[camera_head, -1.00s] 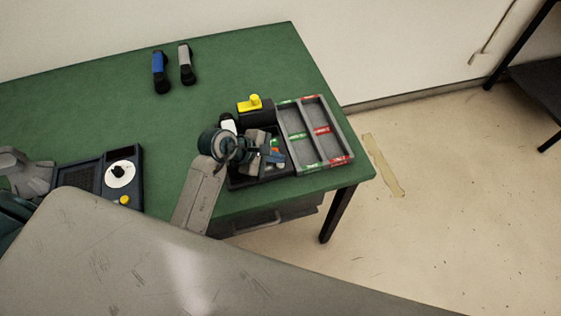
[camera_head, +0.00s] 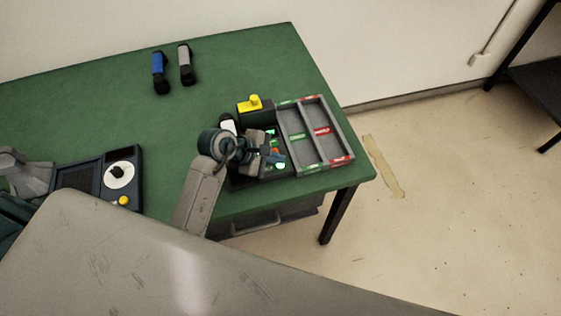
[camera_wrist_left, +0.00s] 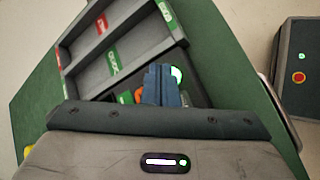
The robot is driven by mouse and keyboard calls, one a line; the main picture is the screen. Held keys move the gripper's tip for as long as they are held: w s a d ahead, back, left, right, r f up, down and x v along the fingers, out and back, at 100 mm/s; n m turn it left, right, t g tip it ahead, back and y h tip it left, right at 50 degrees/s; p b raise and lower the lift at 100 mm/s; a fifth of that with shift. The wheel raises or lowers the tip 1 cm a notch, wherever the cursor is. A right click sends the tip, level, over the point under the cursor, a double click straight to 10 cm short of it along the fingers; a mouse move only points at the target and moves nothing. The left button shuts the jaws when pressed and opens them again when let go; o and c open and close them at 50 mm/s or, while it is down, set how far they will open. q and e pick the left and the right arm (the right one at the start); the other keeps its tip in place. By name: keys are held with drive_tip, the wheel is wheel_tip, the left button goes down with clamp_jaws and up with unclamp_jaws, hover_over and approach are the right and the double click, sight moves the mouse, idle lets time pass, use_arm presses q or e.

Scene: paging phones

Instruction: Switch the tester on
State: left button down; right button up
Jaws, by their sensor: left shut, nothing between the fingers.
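My left gripper (camera_head: 274,157) is over a dark device (camera_head: 240,180) at the front right of the green table. The device is probably the tester. In the left wrist view, the shut blue-grey fingers (camera_wrist_left: 163,82) sit close above or against it; contact is hard to tell. A bright white and green light (camera_wrist_left: 177,73) shows just beside the fingertips, and an orange part (camera_wrist_left: 139,95) on the other side. The gripper covers much of the device. My right gripper does not show.
A grey tray (camera_head: 350,148) with green and red labels adjoins the device. Behind stands a dark box with a yellow top piece (camera_head: 252,102). A dial console (camera_head: 133,160) is at left. Blue (camera_head: 159,68) and grey (camera_head: 185,62) handsets lie at the back; mid-table is clear.

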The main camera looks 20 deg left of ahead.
use_arm(q)
drive_tip(key=shift+r+p, duration=2.1)
drive_tip(key=shift+r, duration=0.95)
drive_tip(key=shift+f, duration=0.1)
